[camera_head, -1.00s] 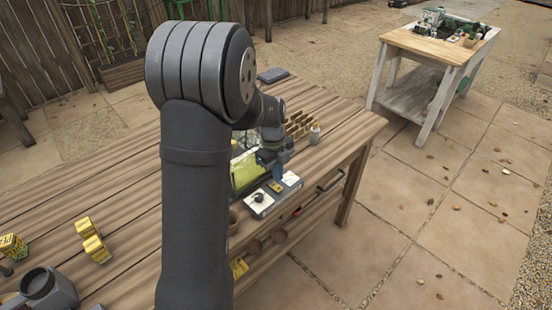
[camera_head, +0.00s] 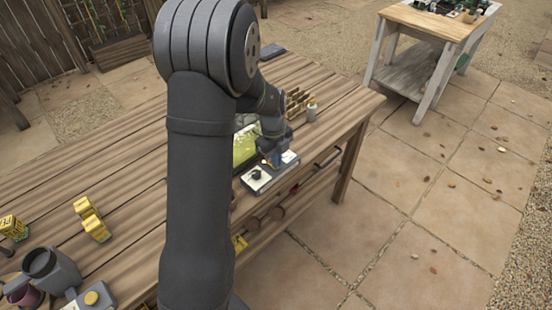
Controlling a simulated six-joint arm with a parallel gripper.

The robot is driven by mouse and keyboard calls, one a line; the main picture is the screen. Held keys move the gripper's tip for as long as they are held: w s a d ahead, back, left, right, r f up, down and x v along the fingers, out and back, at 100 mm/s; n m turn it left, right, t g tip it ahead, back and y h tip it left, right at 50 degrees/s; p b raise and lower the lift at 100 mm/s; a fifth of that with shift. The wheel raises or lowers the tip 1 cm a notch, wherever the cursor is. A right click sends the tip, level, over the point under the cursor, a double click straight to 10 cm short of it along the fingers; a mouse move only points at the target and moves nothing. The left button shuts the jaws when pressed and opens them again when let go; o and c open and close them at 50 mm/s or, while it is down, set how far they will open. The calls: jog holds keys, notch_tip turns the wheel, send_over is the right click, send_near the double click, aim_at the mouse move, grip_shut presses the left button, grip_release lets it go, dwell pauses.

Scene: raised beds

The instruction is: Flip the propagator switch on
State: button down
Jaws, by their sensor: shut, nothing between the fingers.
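The propagator (camera_head: 246,148) has a translucent yellow-green cover and stands on the wooden bench beyond my arm, partly hidden by it. At its near side is a pale control panel (camera_head: 262,184) with a black round knob (camera_head: 257,174). My gripper (camera_head: 275,163) is shut and empty, pointing down at the panel, to the right of the knob. It covers the part of the panel where the switch appears to sit, so the switch's position cannot be told. Whether the fingertips touch the panel is too small to tell.
A wooden divided tray (camera_head: 298,101) and a small pale bottle (camera_head: 311,112) stand behind the gripper. Pots sit on the lower shelf.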

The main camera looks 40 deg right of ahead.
jog(key=shift+w, duration=0.15)
jog(key=shift+w+r, duration=0.2)
jog(key=shift+w, duration=0.45)
jog(key=shift+r, duration=0.1)
notch_tip(320, 180, up, 14)
jog(key=s, duration=0.2)
jog(key=shift+f, duration=0.3)
jog(key=f, duration=0.2)
jog(key=w+f, duration=0.1)
jog(key=f, duration=0.5)
jog(key=shift+w+f, duration=0.1)
jog(key=shift+w, duration=0.15)
notch_tip(320, 180, up, 8)
jog(key=w, duration=0.1)
jog(key=shift+f+g, duration=0.15)
jog(key=shift+g, duration=0.15)
